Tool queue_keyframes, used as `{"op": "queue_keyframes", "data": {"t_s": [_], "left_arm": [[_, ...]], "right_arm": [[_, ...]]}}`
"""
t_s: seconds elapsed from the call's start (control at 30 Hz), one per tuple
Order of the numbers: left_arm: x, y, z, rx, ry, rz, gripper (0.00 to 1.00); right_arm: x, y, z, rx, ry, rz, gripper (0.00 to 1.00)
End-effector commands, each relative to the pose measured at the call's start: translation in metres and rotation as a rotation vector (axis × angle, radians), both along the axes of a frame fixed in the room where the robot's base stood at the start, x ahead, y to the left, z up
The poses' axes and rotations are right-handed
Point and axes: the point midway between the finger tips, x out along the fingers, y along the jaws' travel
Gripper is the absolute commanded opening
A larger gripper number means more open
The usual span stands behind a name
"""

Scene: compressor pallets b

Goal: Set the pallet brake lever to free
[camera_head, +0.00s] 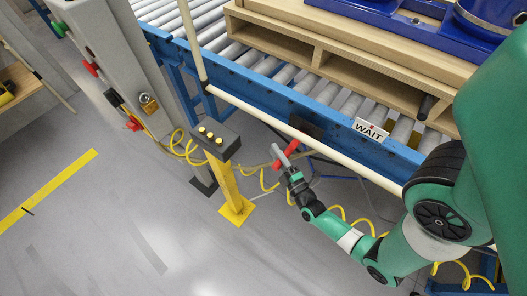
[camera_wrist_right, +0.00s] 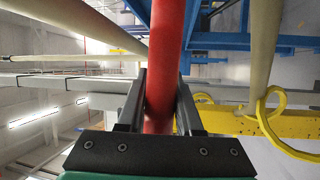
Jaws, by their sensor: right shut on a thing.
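The red brake lever (camera_head: 291,148) sits at the side of the blue conveyor frame, just below the cream rail. My right gripper (camera_head: 279,155) is shut on this lever, with red showing on both sides of the fingers. In the right wrist view the red lever bar (camera_wrist_right: 174,40) runs between the two dark fingers (camera_wrist_right: 160,95) of the right gripper. The lever's pivot and any position marking are not clear. A white sign reading WAIT (camera_head: 370,131) is on the conveyor frame to the right of the lever. My left gripper is not in view.
A yellow post with a dark button box (camera_head: 215,140) stands left of the gripper, with yellow coiled hoses around it. The long cream rail (camera_head: 310,142) runs along the conveyor. A wooden pallet (camera_head: 330,62) with blue equipment rests on the rollers. Grey floor is open at lower left.

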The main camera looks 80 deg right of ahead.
Motion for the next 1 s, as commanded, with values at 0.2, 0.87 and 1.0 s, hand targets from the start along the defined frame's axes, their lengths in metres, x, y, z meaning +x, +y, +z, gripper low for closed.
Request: {"op": "queue_keyframes", "data": {"t_s": [0.2, 0.87, 1.0], "left_arm": [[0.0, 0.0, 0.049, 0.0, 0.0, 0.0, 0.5], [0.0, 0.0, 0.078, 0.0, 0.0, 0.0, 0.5], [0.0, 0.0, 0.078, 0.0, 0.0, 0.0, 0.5]], "right_arm": [[-0.003, -0.002, 0.03, 0.14, -0.066, -0.004, 0.0], [-0.003, -0.004, 0.038, 0.281, -0.132, -0.005, 0.0], [-0.003, -0.005, 0.039, 0.281, -0.134, -0.005, 0.0]]}}
